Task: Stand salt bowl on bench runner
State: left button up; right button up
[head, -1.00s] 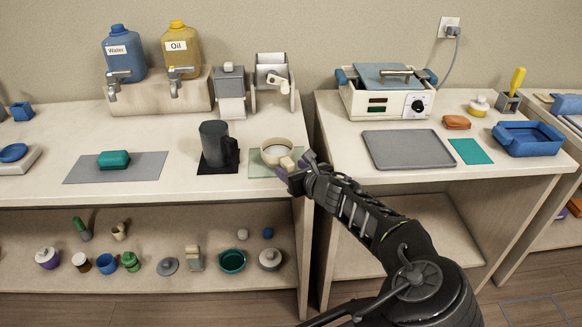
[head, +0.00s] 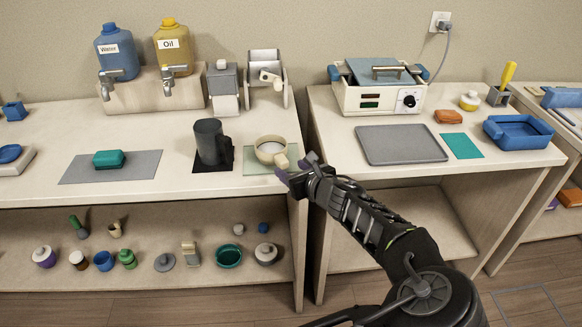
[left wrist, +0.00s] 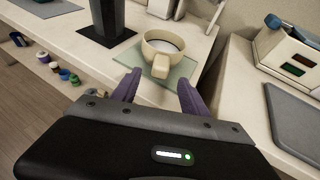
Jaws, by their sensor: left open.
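A cream bowl (head: 270,150) with a stubby handle and white contents, which I take as the salt bowl, stands upright on a pale green mat (head: 252,181) at the right end of the left bench. I cannot tell for sure that this mat is the bench runner. My left gripper (head: 298,170) is open just in front of the handle, at the bench's front edge. In the left wrist view the bowl (left wrist: 160,44) sits on the mat (left wrist: 181,75), and its handle points toward the space between the open fingers (left wrist: 159,82), apart from them. My right gripper is not in view.
A grey dispenser (head: 222,82) stands behind. A teal block (head: 109,158) lies on a grey mat (head: 145,167) farther left. A grey tray (head: 400,145) lies on the right bench, across a gap.

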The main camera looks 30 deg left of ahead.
pick_arm(q)
jog(key=shift+p+v, duration=0.65)
jog(key=shift+v, duration=0.6)
jog(key=v, duration=0.7)
jog(key=shift+d, duration=0.3)
jog(key=shift+s+r, duration=0.15)
